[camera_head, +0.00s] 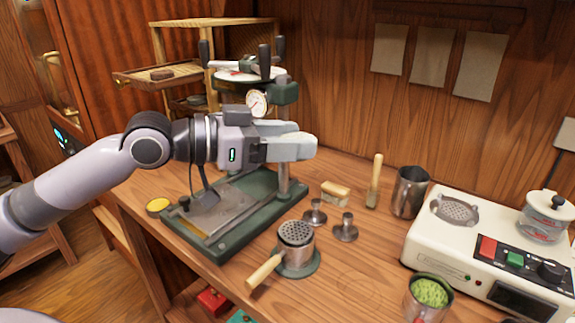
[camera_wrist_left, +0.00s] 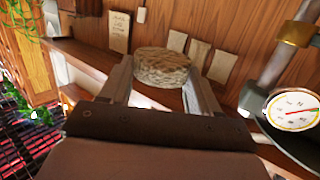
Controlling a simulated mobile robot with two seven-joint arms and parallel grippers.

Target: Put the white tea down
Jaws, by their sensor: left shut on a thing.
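My left gripper (camera_head: 303,143) is above the wooden worktop, in front of the green tea press (camera_head: 232,230). In the left wrist view its two fingers (camera_wrist_left: 160,80) are shut on a round, pale, rough pressed cake, the white tea (camera_wrist_left: 162,66), at their tips. The cake is held clear of the worktop. My right gripper is not in view.
A bamboo rack (camera_head: 190,22) with a dark cake (camera_head: 162,74) on its tray stands behind. A steamer cup (camera_head: 295,240), small metal stamps (camera_head: 346,228), a brush (camera_head: 375,185), a metal pitcher (camera_head: 409,190) and a white heater unit (camera_head: 470,245) crowd the worktop.

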